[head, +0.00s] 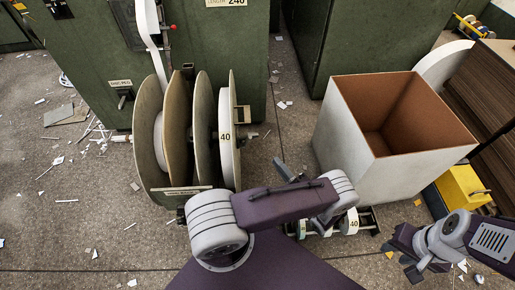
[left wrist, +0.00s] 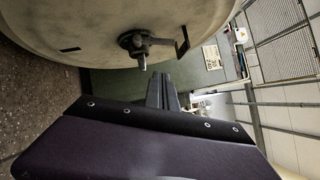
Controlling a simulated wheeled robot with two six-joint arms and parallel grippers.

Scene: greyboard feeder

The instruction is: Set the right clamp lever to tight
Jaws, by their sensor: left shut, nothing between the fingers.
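The right clamp lever (left wrist: 162,42) is a dark bar with a bent end on the hub of a large pale reel disc (left wrist: 90,25) in the left wrist view. My left gripper (head: 284,170) is to the right of and nearer than the disc. Its fingers (left wrist: 163,92) are shut and empty, just below the hub in the left wrist view, apart from the lever. My right gripper (head: 402,262) is at the lower right, away from the reel; its fingers are unclear.
A large open white box (head: 350,135) with a brown inside stands right of the reels. A yellow block (head: 462,188) is beside it. Green cabinets (head: 360,40) stand behind. Paper scraps litter the floor.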

